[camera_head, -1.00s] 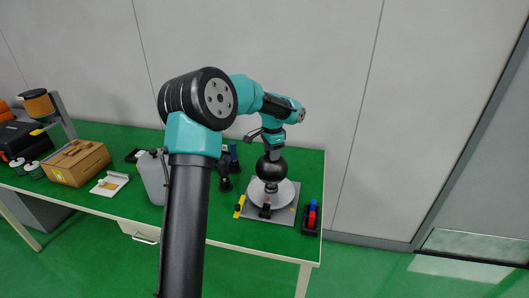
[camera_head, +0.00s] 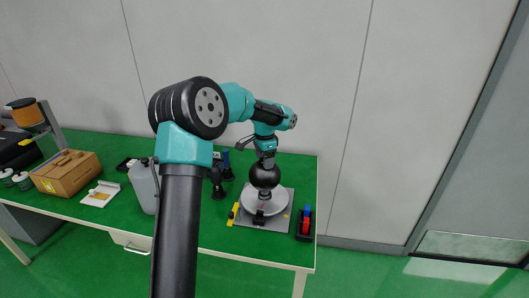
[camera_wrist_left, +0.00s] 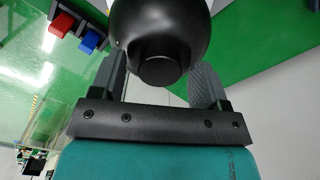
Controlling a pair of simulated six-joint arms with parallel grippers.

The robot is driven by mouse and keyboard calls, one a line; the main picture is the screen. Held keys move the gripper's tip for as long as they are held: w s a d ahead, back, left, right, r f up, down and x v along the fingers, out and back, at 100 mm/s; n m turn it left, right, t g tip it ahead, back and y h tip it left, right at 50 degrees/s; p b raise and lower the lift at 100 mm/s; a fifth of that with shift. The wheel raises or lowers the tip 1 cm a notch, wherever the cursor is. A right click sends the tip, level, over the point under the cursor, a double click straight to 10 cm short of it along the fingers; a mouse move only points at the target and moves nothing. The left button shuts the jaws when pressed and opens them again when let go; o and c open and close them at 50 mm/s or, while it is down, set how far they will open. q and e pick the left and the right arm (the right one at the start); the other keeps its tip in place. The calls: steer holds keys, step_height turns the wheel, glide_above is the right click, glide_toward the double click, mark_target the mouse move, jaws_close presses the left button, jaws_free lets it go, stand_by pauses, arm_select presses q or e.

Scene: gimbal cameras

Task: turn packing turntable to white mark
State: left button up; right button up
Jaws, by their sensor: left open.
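The turntable (camera_head: 279,203) is a pale round disc on a grey base plate (camera_head: 281,223), near the right end of the green bench. A black ball-shaped body (camera_head: 265,177) is above its centre. My left gripper (camera_head: 264,158) points down from above at the ball. In the left wrist view, its open fingers (camera_wrist_left: 160,78) flank the black ball (camera_wrist_left: 165,30); I cannot tell whether they touch it. A small black block (camera_head: 259,218) is at the disc's front, and a yellow piece (camera_head: 233,213) is at the plate's left. I cannot make out a white mark. My right gripper is not in view.
A black tray with red and blue pieces (camera_head: 306,222) lies right of the plate. Dark upright objects (camera_head: 217,181) and a grey bottle (camera_head: 144,187) stand to the left. A cardboard box (camera_head: 67,172) is farther left. The bench's right edge is close to the tray.

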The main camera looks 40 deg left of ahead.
arm_select(q)
step_height(320, 180, up, 17)
steer(key=shift+r, duration=0.2)
stand_by(0.5)
